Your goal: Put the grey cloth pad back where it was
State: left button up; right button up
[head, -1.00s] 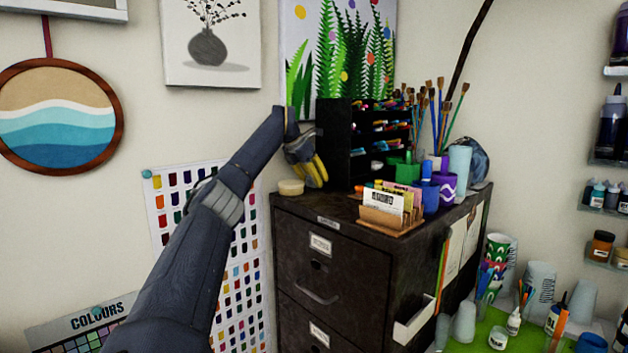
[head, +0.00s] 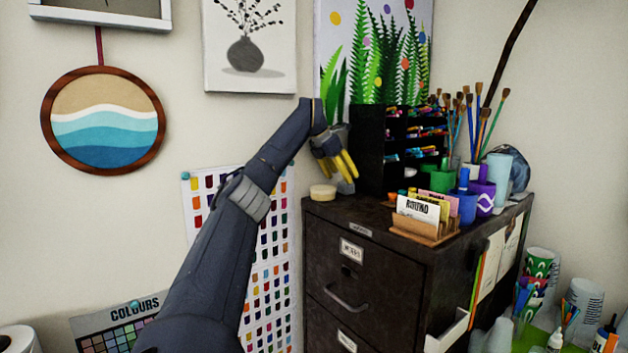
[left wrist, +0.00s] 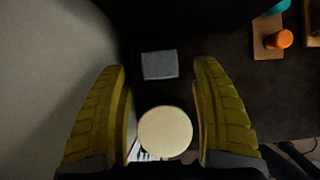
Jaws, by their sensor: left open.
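The grey cloth pad (left wrist: 160,64) shows in the left wrist view as a small flat rectangle on the dark cabinet top, beyond a round cream disc (left wrist: 165,131). I cannot make the pad out surely in the head view. My left gripper (head: 341,168) is open above the cabinet's back left corner, its yellow fingers pointing down. In the left wrist view its fingertips (left wrist: 161,68) stand wide apart on either side of the pad and disc, with nothing held. In the head view the disc (head: 323,192) sits left of the fingers. My right gripper is out of view.
A black marker organiser (head: 370,150) stands just right of my left gripper on the filing cabinet (head: 385,270). A card holder (head: 425,229), a purple cup (head: 482,195) and brushes (head: 480,115) stand farther right. The wall is close behind and left.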

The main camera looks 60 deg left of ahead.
pick_arm(q)
jog(key=s, duration=1.2)
jog(key=shift+s+d+r, duration=0.2)
jog(key=shift+d+r, duration=0.1)
jog(key=shift+w, duration=0.1)
